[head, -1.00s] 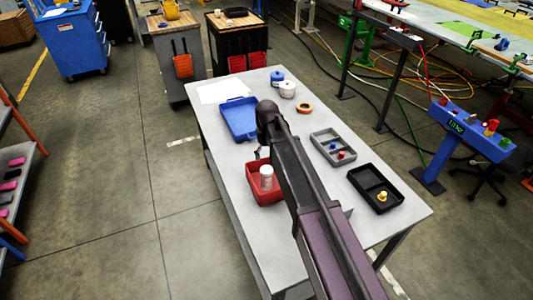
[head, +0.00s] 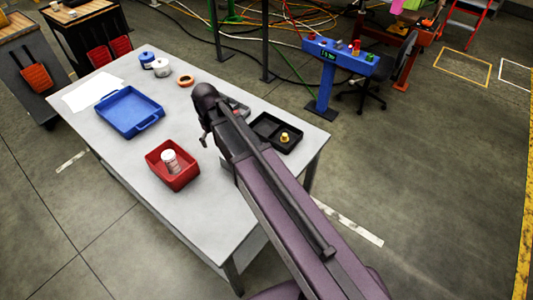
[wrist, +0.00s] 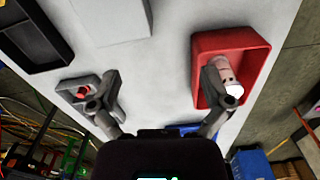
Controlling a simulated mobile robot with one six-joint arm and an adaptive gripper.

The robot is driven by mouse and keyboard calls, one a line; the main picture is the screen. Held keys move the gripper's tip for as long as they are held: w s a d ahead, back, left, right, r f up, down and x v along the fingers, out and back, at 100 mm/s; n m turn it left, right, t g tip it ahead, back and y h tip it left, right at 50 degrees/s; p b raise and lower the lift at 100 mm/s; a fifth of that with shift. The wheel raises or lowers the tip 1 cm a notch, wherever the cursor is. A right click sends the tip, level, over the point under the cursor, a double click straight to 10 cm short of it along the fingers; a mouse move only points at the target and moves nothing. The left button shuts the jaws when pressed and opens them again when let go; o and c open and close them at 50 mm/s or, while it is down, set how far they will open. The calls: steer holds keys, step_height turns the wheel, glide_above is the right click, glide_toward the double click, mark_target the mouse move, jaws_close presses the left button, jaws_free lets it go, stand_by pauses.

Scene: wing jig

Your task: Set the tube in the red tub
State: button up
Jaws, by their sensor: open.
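The tube (head: 169,161), a pale cylinder with a white end, is inside the red tub (head: 186,181) on the grey table. In the head view it stands roughly upright, looking slightly tilted. In the wrist view the tube (wrist: 226,73) shows within the walls of the red tub (wrist: 262,60), with its white end partly behind one finger. My gripper (wrist: 160,85) is open and empty, with bare table between its fingers. In the head view my gripper (head: 204,142) is above the table to the right of the tub, apart from the tube.
A blue tray (head: 130,111) lies behind the tub. A black tray (head: 265,133) with a brass piece is at the right, and a grey tray (head: 238,107) is partly hidden by my arm. The table's front end is clear.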

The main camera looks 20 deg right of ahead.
steer(key=s+d+m, duration=0.5)
steer(key=s+d, duration=0.6)
steer(key=d, duration=0.4)
steer(key=shift+s+d, duration=0.15)
steer(key=shift+d, duration=0.05)
